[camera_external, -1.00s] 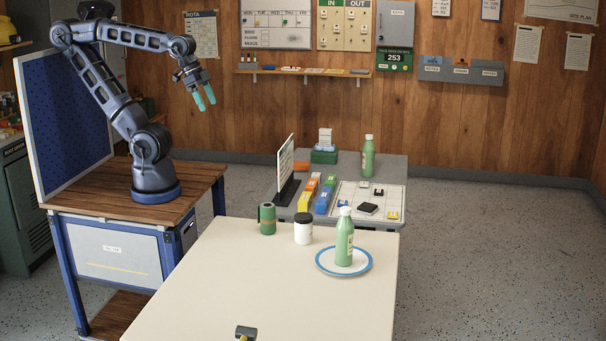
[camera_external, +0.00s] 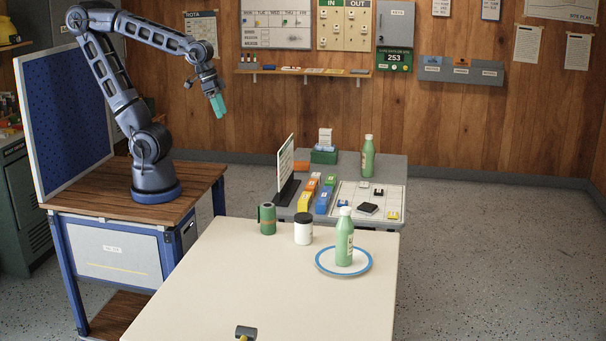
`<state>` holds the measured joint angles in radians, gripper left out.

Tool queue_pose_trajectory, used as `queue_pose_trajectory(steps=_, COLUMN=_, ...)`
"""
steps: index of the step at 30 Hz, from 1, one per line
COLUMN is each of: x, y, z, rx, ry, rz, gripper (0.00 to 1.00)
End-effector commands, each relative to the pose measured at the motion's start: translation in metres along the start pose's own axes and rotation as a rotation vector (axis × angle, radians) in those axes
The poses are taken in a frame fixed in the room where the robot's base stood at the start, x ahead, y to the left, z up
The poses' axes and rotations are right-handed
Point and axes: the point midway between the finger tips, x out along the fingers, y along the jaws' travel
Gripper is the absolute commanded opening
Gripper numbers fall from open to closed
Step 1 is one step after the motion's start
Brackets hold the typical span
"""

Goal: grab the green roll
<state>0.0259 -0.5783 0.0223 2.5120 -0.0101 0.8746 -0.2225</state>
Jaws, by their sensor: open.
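The green roll (camera_external: 267,219) stands upright near the back left edge of the cream table (camera_external: 250,290). My gripper (camera_external: 219,106) hangs in the air above and to the left of the roll, well apart from it, with its teal fingers pointing down. It is open and holds nothing visible. From this side the fingers overlap, so the gap between them does not show clearly.
A white jar with a dark lid (camera_external: 303,230) stands just right of the roll. A green bottle (camera_external: 344,238) stands on a blue-rimmed plate (camera_external: 325,271) further right. A hammer (camera_external: 245,333) lies at the front edge. A grey table (camera_external: 393,170) with several items stands behind.

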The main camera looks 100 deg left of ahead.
Motion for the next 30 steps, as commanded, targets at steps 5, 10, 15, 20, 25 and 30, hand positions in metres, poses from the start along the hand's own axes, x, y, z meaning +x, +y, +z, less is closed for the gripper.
queue_pose_trajectory(steps=5, x=0.036, y=0.007, z=-0.022, rx=-0.15, ry=-0.054, rz=-0.007, gripper=0.77)
queue_pose_trajectory(steps=10, x=0.071, y=0.013, z=-0.04, rx=-0.295, ry=-0.095, rz=-0.02, gripper=0.77)
queue_pose_trajectory(steps=15, x=0.109, y=0.018, z=-0.054, rx=-0.442, ry=-0.134, rz=-0.044, gripper=0.77)
queue_pose_trajectory(steps=20, x=0.147, y=0.021, z=-0.064, rx=-0.577, ry=-0.166, rz=-0.075, gripper=0.77)
queue_pose_trajectory(steps=25, x=0.191, y=0.024, z=-0.07, rx=-0.72, ry=-0.195, rz=-0.116, gripper=0.77)
queue_pose_trajectory(steps=30, x=0.235, y=0.025, z=-0.072, rx=-0.864, ry=-0.216, rz=-0.164, gripper=0.77)
